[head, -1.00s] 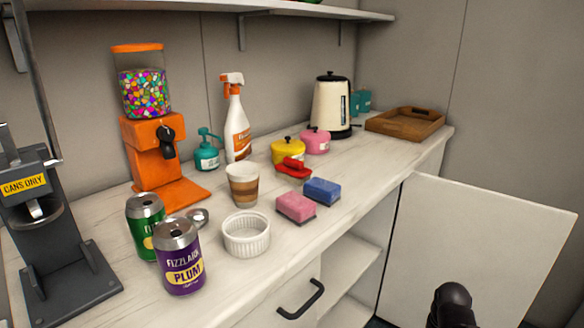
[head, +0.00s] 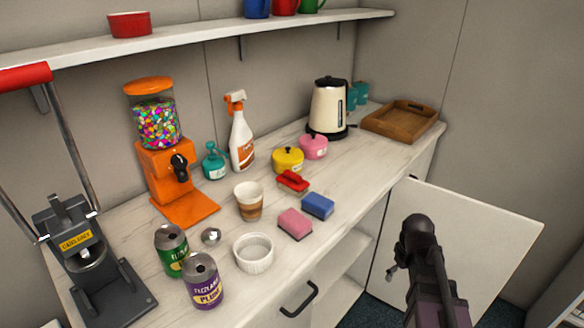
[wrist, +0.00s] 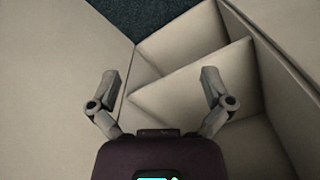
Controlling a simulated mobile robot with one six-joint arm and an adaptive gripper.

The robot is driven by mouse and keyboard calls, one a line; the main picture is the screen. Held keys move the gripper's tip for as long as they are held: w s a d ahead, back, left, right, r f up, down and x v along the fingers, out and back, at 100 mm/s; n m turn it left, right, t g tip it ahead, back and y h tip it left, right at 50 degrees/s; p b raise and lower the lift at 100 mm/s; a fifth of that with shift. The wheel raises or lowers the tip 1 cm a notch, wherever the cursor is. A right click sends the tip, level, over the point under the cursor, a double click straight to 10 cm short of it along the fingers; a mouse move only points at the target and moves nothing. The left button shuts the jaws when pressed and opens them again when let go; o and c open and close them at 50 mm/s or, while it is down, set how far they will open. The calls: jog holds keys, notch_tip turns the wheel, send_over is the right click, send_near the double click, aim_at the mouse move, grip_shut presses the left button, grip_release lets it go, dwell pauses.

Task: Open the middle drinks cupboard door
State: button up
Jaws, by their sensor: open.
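A white cupboard door (head: 470,235) stands swung wide open at the right of the head view. Left of it is an open cupboard with pale shelves (head: 340,285), which also show in the wrist view (wrist: 190,80). Left of the opening, a closed front carries a black bar handle (head: 298,299). I cannot tell for certain which front is the middle one. My gripper (wrist: 160,76) is open and empty, its fingers spread in front of the shelves. My dark arm hides part of the open door in the head view.
The counter above holds a can crusher (head: 80,255), cans, a ramekin (head: 253,253), a paper cup, sponges, pots, a spray bottle, an orange dispenser (head: 165,170), a kettle (head: 327,108) and a wooden tray (head: 400,121). Dark carpet (head: 375,310) shows below the door.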

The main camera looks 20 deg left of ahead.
jog(key=w+a+r+n+p, duration=0.2)
jog(key=a+r+p, duration=0.1)
jog(key=r+p, duration=0.3)
jog(key=w+a+r+n+p, duration=0.2)
jog(key=a+r+n+p, duration=0.1)
jog(key=r+p, duration=0.3)
notch_tip(320, 180, up, 22)
jog(key=n+p, duration=2)
send_over(293, 174)
jog(key=shift+w+a+f, duration=0.15)
jog(key=shift+f, duration=0.05)
jog(key=shift+f, duration=0.15)
jog(key=shift+m, duration=0.3)
notch_tip(293, 174, down, 8)
jog(key=b, duration=0.8)
jog(key=shift+f, duration=0.15)
jog(key=shift+b, duration=0.3)
jog(key=shift+f+b, duration=2.55)
jog(key=shift+f, duration=0.05)
